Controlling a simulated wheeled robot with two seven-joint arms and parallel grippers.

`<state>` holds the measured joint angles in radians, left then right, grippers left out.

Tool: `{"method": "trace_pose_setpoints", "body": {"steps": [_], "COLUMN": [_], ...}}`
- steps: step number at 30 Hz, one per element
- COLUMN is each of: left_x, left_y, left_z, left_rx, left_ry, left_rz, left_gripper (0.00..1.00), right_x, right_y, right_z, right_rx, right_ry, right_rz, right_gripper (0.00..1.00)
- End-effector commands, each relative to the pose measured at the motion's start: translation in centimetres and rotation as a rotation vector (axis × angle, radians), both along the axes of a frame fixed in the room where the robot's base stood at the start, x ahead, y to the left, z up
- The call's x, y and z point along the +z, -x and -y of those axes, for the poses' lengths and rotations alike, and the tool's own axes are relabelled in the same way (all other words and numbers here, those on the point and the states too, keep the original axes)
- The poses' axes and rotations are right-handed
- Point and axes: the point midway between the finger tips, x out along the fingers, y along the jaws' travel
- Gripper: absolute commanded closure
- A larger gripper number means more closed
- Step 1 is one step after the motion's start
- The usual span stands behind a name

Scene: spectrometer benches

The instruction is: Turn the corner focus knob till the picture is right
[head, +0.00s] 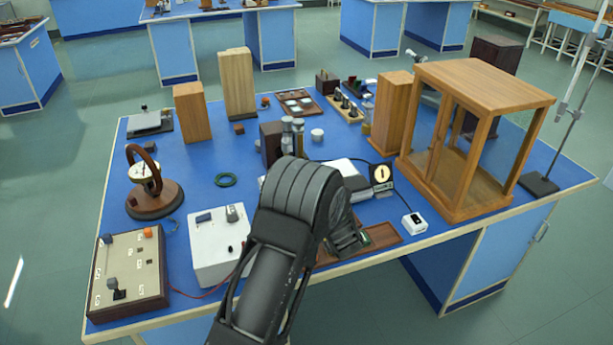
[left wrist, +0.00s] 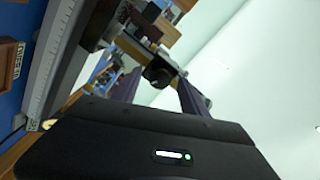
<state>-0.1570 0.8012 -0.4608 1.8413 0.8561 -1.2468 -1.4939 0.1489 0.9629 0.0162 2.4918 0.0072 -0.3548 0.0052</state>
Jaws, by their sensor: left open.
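In the head view my left arm reaches over the front middle of the blue bench, and its gripper (head: 349,240) hangs low near a brown tray. In the left wrist view my left gripper (left wrist: 158,88) is open, with its two dark fingers apart. A black knob (left wrist: 160,73) on a grey and yellow instrument shows between and beyond the fingers; I cannot tell whether they touch it. The arm hides this knob in the head view. A small black screen (head: 382,173) shows a bright yellow disc with a dark mark. My right gripper is not in view.
A wooden glass-sided case (head: 485,85) stands at the right. A white box (head: 218,245) and a switch panel (head: 125,275) lie front left. A small white cabled device (head: 414,223) sits near the front edge. A long scale (left wrist: 50,70) runs close at left in the wrist view.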

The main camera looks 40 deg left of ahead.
Motion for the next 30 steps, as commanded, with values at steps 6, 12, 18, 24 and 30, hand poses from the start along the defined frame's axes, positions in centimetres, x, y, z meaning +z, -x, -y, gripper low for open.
{"method": "trace_pose_setpoints", "body": {"steps": [6, 12, 18, 24, 30], "left_x": [-0.2, -0.2, 0.0, 0.0, 0.0], "left_y": [1.7, 3.5, 4.1, 4.1, 4.1], "left_z": [2.7, 5.2, 6.0, 6.0, 5.9], "left_rx": [-0.004, -0.002, -0.001, 0.000, 0.000], "left_ry": [0.001, 0.001, 0.000, 0.000, 0.000], "left_rz": [0.001, -0.001, 0.000, 0.000, 0.000], "left_gripper": [0.48, 0.48, 0.48, 0.48, 0.48], "right_x": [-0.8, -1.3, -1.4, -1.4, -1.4], "right_y": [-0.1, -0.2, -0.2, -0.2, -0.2], "right_z": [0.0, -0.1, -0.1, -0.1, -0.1], "right_rx": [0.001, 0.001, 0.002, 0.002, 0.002], "right_ry": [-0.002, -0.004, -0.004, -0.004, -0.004], "right_rz": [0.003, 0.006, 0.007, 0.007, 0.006], "right_gripper": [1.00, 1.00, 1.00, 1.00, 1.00]}}
